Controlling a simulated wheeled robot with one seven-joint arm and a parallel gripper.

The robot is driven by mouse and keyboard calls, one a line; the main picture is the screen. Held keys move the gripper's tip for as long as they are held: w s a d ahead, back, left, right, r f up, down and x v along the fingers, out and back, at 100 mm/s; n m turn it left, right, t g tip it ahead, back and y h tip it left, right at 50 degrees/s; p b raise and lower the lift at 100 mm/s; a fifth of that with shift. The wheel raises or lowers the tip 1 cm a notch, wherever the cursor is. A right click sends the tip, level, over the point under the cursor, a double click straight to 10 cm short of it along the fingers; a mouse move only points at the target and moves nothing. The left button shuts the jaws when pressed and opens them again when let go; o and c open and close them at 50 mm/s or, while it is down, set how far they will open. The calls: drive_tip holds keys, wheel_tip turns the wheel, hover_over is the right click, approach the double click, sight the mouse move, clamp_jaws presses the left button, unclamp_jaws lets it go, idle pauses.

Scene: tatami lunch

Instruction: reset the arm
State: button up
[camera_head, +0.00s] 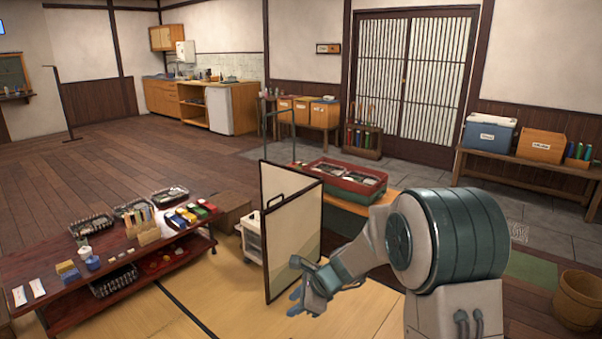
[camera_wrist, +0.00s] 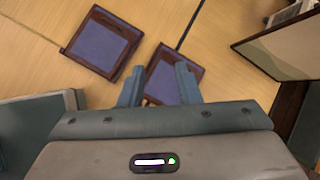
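My gripper (camera_head: 304,292) is at the lower middle of the head view, above the tatami and in front of a folding screen. In the wrist view my gripper (camera_wrist: 158,85) shows two blue-grey fingers spread apart with a gap between them. No object is held in that gap. One dark-framed square with a purple inside (camera_wrist: 174,74) lies on the floor below and partly behind the fingers. A second such square (camera_wrist: 103,41) lies farther left. My arm is bent and reaches left from the right side of the head view.
The folding screen (camera_head: 290,225) stands close behind my gripper; its edge also shows in the wrist view (camera_wrist: 285,50). A low dark-red table (camera_head: 130,243) with many items is at left. A bench with a red-and-green container (camera_head: 345,181) stands beyond. Open tatami (camera_head: 225,295) lies between.

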drive_tip(key=s+d+r+n+h+p, duration=0.3)
drive_tip(key=s+d+r+n+p, duration=0.3)
drive_tip(key=s+r, duration=0.6)
drive_tip(key=s+d+r+n+h+p, duration=0.3)
drive_tip(key=s+d+r+n+p, duration=0.3)
drive_tip(key=s+d+r+n, duration=0.4)
drive_tip(key=s+r+n, duration=0.2)
drive_tip(key=s+r, duration=0.1)
drive_tip(key=s, duration=0.1)
drive_tip(key=shift+s+r+h, duration=0.15)
drive_tip(key=shift+h, duration=0.25)
